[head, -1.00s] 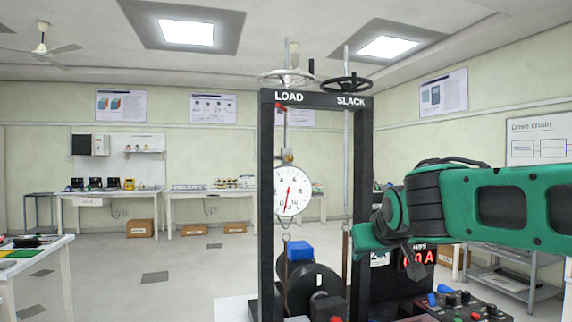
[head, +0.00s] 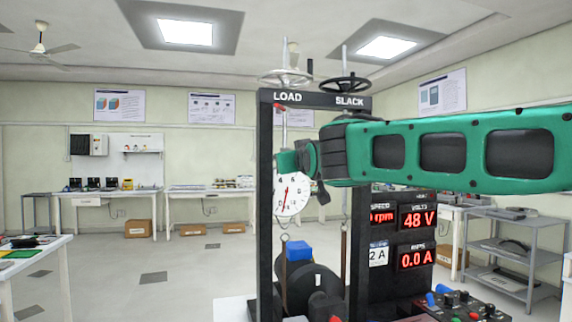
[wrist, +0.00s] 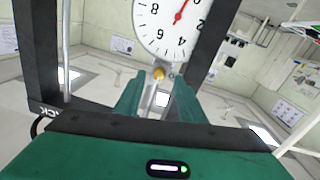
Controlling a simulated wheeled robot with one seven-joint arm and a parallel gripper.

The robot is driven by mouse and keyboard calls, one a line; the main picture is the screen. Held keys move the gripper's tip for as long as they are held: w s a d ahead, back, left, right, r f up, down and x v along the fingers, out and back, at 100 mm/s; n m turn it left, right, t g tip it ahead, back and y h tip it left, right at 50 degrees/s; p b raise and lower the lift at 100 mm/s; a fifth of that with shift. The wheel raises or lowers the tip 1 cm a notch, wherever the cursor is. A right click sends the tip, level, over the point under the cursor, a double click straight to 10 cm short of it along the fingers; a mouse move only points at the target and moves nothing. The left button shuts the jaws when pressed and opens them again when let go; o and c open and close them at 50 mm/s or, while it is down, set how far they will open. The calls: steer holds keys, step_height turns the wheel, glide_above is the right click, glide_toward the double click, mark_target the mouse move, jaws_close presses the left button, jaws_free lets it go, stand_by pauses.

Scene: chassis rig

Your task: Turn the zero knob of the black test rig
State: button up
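The black test rig (head: 265,200) is an upright frame with a white dial gauge (head: 292,200) hanging in it. The brass zero knob (wrist: 158,73) shows at the dial's edge in the wrist view, where the dial (wrist: 170,22) appears upside down. In the head view my gripper hides the knob above the dial. My gripper (head: 286,163) reaches in from the right, at the dial's top. In the wrist view its two green fingers (wrist: 159,82) are open, with the knob between their tips in the picture. I cannot tell whether they touch it.
Two handwheels (head: 345,83) top the rig. Red readouts (head: 417,217) stand behind its right post, showing 48 V and 0.0 A. A control panel (head: 465,304) is at the lower right. Grey shelves (head: 510,245) stand right, and benches (head: 108,192) stand along the back wall.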

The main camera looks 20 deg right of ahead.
steer(key=shift+w+d, duration=0.1)
steer(key=shift+w, duration=1.45)
jaws_close()
steer(key=m, duration=0.5)
jaws_free()
